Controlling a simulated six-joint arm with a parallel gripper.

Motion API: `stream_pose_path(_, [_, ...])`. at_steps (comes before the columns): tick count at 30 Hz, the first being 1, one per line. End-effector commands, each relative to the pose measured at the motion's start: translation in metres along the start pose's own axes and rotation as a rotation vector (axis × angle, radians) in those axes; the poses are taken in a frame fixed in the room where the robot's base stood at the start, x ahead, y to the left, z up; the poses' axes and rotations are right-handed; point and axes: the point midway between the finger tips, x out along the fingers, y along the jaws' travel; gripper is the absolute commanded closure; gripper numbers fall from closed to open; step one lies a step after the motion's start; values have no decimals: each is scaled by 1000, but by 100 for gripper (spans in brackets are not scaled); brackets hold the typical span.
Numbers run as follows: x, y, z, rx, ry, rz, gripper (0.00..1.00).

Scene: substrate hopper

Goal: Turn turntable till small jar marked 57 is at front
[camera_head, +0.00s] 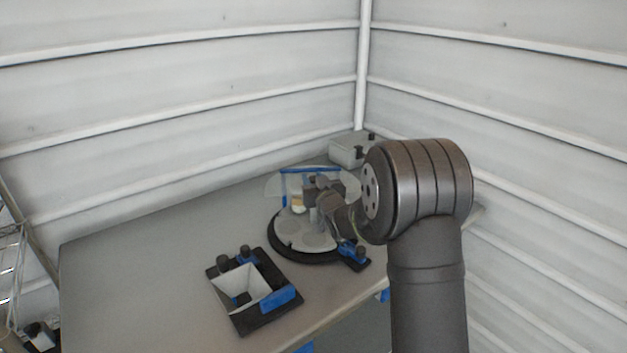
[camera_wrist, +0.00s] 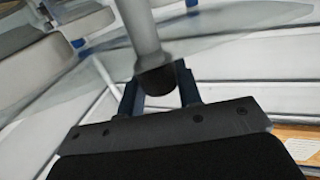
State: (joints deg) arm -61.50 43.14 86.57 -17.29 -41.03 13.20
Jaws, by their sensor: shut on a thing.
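The round turntable (camera_head: 287,239), pale on a black base, stands on the table, partly covered by my arm. My gripper (camera_wrist: 157,88) is over it, and its blue fingers are shut on a grey post with a dark rounded end (camera_wrist: 147,35). In the head view the gripper is small and partly hidden by my arm. A small cream-coloured thing (camera_head: 298,203) shows on the turntable beside the gripper. I cannot tell whether it is a jar. No number 57 can be read in either view.
A white funnel (camera_head: 238,281) in a black and blue frame stands front left on the table (camera_head: 130,275). A clear panel with a blue frame (camera_head: 283,185) stands behind the turntable. A grey box (camera_head: 346,153) is at the back corner. The table's left side is clear.

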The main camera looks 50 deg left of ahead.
Motion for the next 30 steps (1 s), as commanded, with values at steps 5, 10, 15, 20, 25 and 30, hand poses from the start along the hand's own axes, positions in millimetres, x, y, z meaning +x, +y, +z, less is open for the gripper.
stream_pose_path(5, [0,-1,0,1,0,76,100])
stream_pose_path(10, [0,-1,0,2,0,161,100])
stream_pose_path(15, [0,-1,0,2,-1,246,100])
stream_pose_path(20, [0,-1,0,2,0,326,100])
stream_pose_path(25, [0,-2,0,1,0,411,100])
stream_pose_path(30, [0,-1,0,1,0,496,100])
